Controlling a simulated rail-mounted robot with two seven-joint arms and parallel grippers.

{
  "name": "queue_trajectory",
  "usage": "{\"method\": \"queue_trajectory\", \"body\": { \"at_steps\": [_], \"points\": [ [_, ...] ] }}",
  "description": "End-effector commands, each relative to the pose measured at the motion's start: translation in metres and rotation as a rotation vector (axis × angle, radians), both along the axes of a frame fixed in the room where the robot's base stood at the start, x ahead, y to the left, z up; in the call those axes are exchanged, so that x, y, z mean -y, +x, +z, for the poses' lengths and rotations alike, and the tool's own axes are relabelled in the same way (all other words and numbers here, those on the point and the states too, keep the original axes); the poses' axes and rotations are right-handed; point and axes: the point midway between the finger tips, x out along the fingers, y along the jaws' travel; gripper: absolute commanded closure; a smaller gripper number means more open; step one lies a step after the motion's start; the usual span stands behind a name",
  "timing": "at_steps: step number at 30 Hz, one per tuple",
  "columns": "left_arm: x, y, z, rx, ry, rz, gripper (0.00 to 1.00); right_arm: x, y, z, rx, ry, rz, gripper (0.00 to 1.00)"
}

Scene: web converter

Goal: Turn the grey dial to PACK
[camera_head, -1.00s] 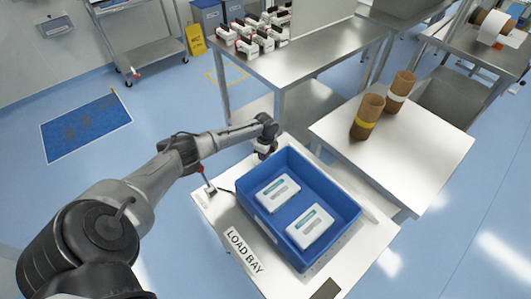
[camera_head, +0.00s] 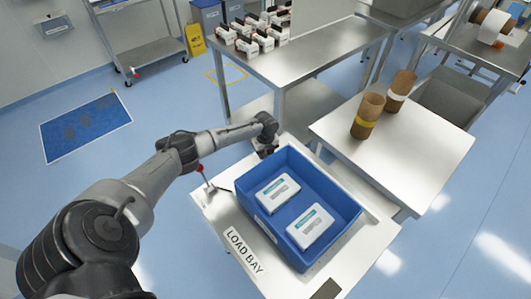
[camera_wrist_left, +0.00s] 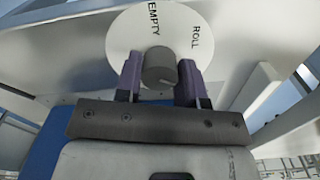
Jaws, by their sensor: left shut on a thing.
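The grey dial (camera_wrist_left: 158,62) shows in the left wrist view in front of a round white plate (camera_wrist_left: 127,38). The plate carries the words EMPTY and ROLL; the word PACK is not visible. My left gripper (camera_wrist_left: 159,80) has one finger on each side of the dial and is shut on it. In the head view my left gripper (camera_head: 266,150) is at the back left corner of the blue tray, and the dial is hidden there. My right gripper is in neither view.
The blue tray (camera_head: 325,247) holds two white packs and stands on a table marked LOAD BAY (camera_head: 244,250). A red-knobbed lever (camera_head: 203,176) stands left of the tray. Brown rolls (camera_head: 368,115) stand on the table (camera_head: 440,150) at the right.

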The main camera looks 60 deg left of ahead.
Motion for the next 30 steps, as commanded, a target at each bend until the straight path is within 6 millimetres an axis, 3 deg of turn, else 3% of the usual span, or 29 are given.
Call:
{"method": "queue_trajectory", "body": {
  "at_steps": [17, 18, 25, 30],
  "points": [
    [0.001, 0.0014, 0.0027, 0.003, -0.003, -0.027, 0.88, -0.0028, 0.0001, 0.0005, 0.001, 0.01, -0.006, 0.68],
    [0.001, 0.0014, 0.0027, 0.003, -0.003, -0.027, 0.61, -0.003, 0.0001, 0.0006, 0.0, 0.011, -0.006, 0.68],
    [0.0004, 0.0007, 0.0016, 0.001, -0.002, -0.026, 0.39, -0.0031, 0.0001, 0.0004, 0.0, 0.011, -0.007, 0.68],
    [0.0002, 0.0004, 0.001, 0.001, -0.001, -0.026, 0.39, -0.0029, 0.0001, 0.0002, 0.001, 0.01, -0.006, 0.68]
  ]
}}
